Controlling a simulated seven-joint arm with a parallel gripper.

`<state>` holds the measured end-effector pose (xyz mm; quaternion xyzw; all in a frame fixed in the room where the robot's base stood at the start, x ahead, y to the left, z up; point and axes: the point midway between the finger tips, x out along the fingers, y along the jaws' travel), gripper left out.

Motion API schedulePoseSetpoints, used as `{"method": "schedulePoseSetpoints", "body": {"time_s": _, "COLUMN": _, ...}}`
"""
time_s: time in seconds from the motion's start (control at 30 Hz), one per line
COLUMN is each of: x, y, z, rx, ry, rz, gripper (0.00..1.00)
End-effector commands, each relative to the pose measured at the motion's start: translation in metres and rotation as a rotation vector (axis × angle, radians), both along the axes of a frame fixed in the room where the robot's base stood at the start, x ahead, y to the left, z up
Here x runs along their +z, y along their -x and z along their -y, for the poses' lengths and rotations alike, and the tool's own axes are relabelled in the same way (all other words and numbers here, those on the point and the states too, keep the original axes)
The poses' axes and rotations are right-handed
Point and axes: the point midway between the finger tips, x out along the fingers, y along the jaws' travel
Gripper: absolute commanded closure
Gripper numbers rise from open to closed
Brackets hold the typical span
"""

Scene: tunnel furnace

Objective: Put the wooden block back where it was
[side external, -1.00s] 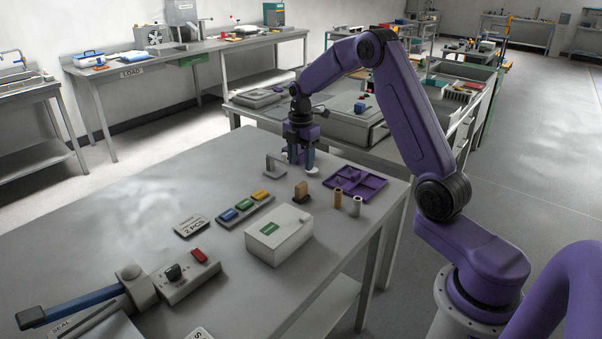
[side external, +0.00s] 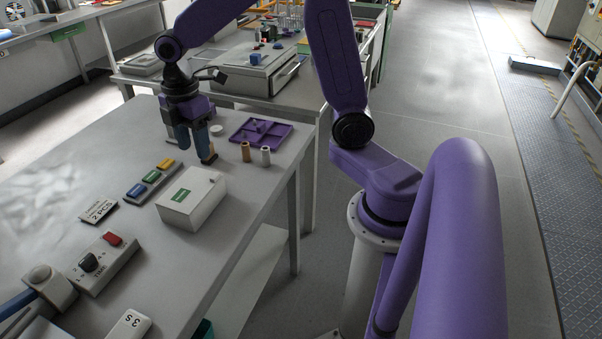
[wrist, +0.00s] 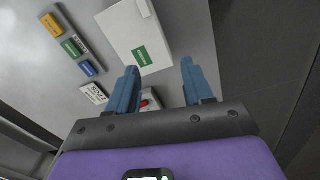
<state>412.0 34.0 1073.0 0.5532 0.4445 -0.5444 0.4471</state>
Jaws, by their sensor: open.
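My gripper (side external: 194,152) is low over the table in the side view, with its two blue fingers apart. The wooden block (side external: 210,158) shows only as a small brown piece at the tip of the right finger. The finger hides most of it, and I cannot tell whether they touch. In the wrist view my gripper (wrist: 159,66) has its fingers wide apart, with no block visible between them. A purple divided tray (side external: 262,133) lies behind and to the right of the gripper.
A tan cylinder (side external: 245,151) and a pale one (side external: 265,156) stand right of the gripper. A white box (side external: 191,197) with a green label stands in front. Blue, green and yellow buttons (side external: 151,177) lie to the left. The table's right edge is close.

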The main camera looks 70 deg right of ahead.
Motion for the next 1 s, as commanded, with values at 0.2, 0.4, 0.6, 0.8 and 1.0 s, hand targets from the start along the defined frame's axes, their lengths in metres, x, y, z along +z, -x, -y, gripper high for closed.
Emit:
{"method": "schedulePoseSetpoints", "body": {"time_s": 0.2, "x": 0.008, "y": 0.079, "z": -0.033, "rx": -0.071, "ry": -0.008, "rz": 0.004, "gripper": 0.49}}
{"method": "schedulePoseSetpoints", "body": {"time_s": 0.4, "x": 0.008, "y": 0.152, "z": -0.04, "rx": -0.146, "ry": -0.016, "rz": 0.003, "gripper": 0.49}}
{"method": "schedulePoseSetpoints", "body": {"time_s": 0.6, "x": 0.004, "y": 0.214, "z": -0.031, "rx": -0.215, "ry": -0.023, "rz": 0.0, "gripper": 0.49}}
{"method": "schedulePoseSetpoints", "body": {"time_s": 0.8, "x": -0.001, "y": 0.244, "z": -0.021, "rx": -0.258, "ry": -0.026, "rz": -0.003, "gripper": 0.49}}
{"method": "schedulePoseSetpoints", "body": {"time_s": 1.0, "x": -0.002, "y": 0.249, "z": -0.019, "rx": -0.269, "ry": -0.026, "rz": -0.004, "gripper": 0.49}}
